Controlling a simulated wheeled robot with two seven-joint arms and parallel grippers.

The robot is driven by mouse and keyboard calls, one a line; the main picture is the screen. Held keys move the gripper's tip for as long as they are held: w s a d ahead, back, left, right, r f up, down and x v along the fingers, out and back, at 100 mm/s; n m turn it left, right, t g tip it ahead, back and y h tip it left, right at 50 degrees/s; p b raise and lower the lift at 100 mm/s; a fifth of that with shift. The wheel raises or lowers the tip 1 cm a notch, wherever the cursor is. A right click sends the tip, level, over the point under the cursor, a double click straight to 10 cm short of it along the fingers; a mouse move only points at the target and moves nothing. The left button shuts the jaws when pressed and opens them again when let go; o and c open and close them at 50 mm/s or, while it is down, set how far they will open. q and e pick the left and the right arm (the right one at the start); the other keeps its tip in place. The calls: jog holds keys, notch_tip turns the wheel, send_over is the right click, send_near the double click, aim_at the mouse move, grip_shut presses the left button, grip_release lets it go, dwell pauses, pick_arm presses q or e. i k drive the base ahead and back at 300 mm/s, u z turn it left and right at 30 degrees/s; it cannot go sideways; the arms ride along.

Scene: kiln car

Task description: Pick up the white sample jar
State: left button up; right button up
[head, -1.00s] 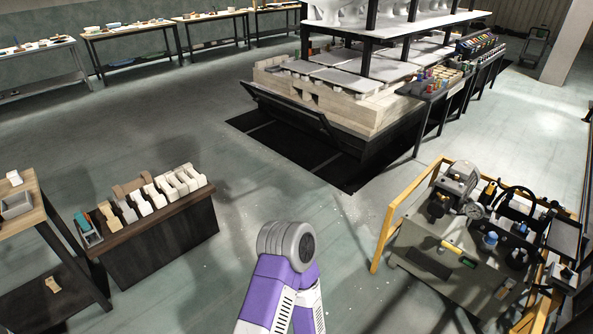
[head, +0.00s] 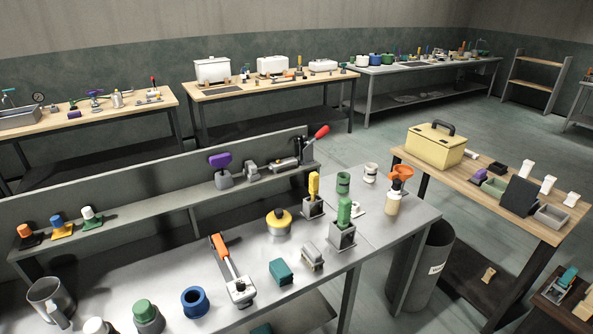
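I cannot tell for sure which thing is the white sample jar. One candidate is a small white cylinder with a dark band (head: 370,172) on the far right part of the grey metal bench (head: 395,222). Another is a white-topped piece (head: 97,326) at the bottom edge, mostly cut off. Small white pieces (head: 528,168) also stand on the wooden table at the right, with more like them (head: 548,185) nearby. Neither of my grippers is in view.
The bench bears an orange-handled tool (head: 228,266), a blue ring (head: 195,302), a yellow-topped pot (head: 278,222) and green-handled pieces. A dark bin (head: 430,265) stands between the bench and the wooden table (head: 530,225). Open floor (head: 440,115) lies behind.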

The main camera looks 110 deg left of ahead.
aim_at(369, 176)
jog(key=u, duration=2)
jog(key=i, duration=2.55)
jog(key=u, duration=3.1)
jog(key=i, duration=0.3)
jog(key=u, duration=0.1)
